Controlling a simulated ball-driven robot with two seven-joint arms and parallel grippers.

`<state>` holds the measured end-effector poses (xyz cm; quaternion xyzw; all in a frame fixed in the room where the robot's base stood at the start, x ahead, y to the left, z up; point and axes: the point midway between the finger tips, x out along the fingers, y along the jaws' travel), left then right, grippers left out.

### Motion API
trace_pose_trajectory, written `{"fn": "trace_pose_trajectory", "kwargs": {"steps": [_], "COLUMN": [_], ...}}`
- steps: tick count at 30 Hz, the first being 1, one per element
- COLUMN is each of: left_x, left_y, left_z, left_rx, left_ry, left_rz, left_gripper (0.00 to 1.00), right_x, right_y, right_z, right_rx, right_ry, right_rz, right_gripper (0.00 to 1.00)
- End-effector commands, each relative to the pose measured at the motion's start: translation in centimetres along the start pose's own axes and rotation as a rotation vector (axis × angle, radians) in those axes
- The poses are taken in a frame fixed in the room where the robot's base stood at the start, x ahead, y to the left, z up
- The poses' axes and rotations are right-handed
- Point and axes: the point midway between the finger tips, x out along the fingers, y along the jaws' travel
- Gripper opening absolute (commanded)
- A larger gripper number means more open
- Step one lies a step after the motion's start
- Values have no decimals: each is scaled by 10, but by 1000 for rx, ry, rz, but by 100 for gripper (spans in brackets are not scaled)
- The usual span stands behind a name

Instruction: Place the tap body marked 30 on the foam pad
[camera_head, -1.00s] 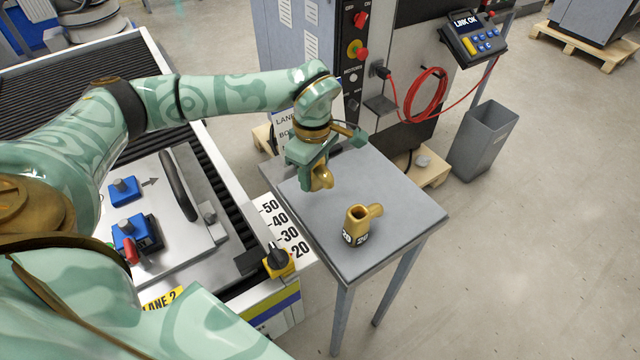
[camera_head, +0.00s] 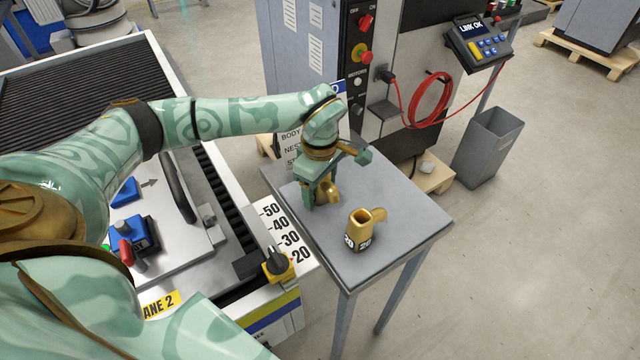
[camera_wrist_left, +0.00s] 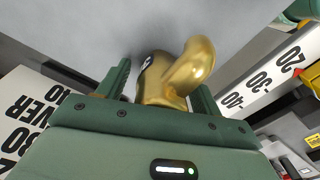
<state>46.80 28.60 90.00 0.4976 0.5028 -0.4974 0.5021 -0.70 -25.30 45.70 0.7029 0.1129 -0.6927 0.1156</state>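A brass tap body (camera_head: 333,190) stands at the far part of the grey table, partly hidden by my left gripper (camera_head: 322,192). In the left wrist view this tap body (camera_wrist_left: 163,88) is between the fingers of my left gripper (camera_wrist_left: 162,85), with a narrow gap at the left finger; the fingers look open around it. Its dark label is cut off and I cannot read its number. A second brass tap body (camera_head: 360,228), marked 20, stands upright nearer the front, apart from the gripper. I cannot make out a foam pad. My right gripper is not in view.
The grey table (camera_head: 400,236) has free room right of the tap bodies. A conveyor with a fixture plate (camera_head: 178,240) and a number scale (camera_head: 284,235) lies to the left. A control cabinet (camera_head: 365,75) stands behind; a grey bin (camera_head: 488,148) is at the right.

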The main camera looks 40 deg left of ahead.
Motion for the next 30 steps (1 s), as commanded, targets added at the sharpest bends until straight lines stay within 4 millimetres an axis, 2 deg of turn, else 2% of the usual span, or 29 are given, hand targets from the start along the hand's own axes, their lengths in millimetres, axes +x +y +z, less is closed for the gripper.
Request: {"fn": "trace_pose_trajectory", "kwargs": {"steps": [8, 11, 21, 25, 30], "left_x": [-6, -23, -101, -117, -124], "left_y": [0, 1, 1, 0, 0], "left_z": [0, 0, 0, 0, 0], "left_rx": [0, 0, 1, 1, 1], "left_ry": [0, 0, 0, 0, 0], "left_rz": [3, 5, 6, 3, 1], "left_gripper": [66, 66, 66, 66, 66], "right_x": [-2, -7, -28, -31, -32], "right_y": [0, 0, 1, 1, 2], "right_z": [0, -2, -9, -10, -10], "right_rx": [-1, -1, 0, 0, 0], "right_ry": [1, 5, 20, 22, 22], "right_rz": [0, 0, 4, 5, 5], "right_gripper": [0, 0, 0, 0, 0]}}
